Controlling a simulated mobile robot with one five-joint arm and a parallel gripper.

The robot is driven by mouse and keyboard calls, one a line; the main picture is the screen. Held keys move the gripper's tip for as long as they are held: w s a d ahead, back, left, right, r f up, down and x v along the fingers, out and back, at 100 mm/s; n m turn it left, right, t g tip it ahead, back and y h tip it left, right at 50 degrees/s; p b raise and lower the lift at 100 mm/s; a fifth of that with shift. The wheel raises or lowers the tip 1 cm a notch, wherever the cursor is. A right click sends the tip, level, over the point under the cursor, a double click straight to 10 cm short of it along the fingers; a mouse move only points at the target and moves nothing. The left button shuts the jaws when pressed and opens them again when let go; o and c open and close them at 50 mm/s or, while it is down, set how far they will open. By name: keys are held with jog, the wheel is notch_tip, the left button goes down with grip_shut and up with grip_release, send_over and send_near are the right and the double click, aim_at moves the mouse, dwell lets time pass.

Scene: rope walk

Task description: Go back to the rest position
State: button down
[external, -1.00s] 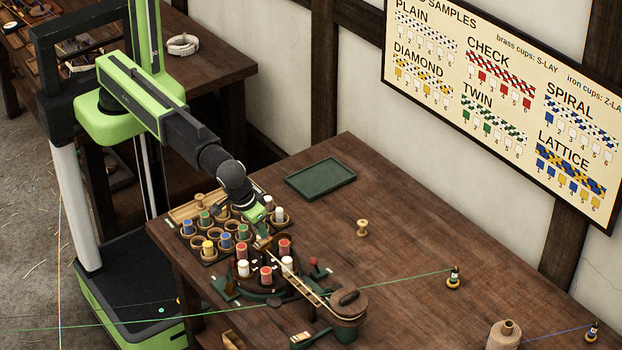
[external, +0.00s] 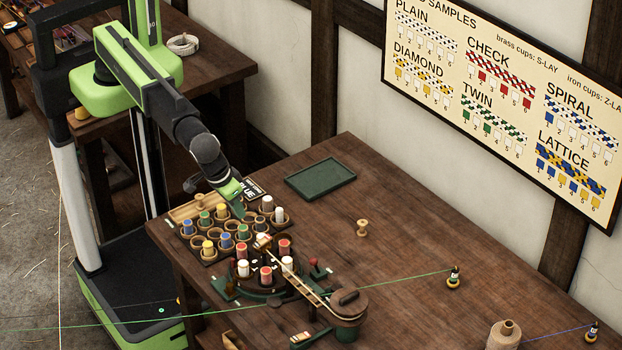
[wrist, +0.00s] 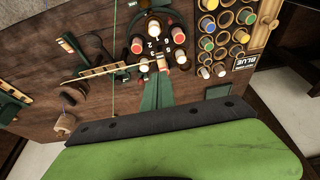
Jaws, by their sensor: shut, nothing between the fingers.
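My gripper (external: 238,209) is shut and empty. It points down above the back of the bobbin tray (external: 211,257), short of the round braiding machine (external: 268,291). In the wrist view, my gripper's green fingers (wrist: 158,92) lie together with nothing between them. My arm reaches out from the column over the table's left end. Whether the fingertips are clear of the cups below is hard to tell.
Red and white bobbins stand on the braiding machine, which also shows in the wrist view (wrist: 151,38). A sign reading BLUE (external: 252,189) is behind the tray. An empty green tray (external: 321,180) and a wooden spool (external: 362,228) stand apart. The table's middle is mostly clear.

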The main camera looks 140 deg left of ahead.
jog(key=s+a+f+m+h+b, duration=0.1)
jog(key=s+a+f+m+b, duration=0.1)
jog(key=s+f+b, duration=0.6)
jog(key=s+d+f+m+h+b, duration=0.1)
jog(key=s+m, duration=0.5)
jog(key=m, duration=1)
jog(key=d+f+h, duration=0.1)
jog(key=d+f, duration=0.1)
jog(key=d, duration=0.1)
jog(key=shift+s+d+h+b, duration=0.3)
jog(key=shift+s+h, duration=0.1)
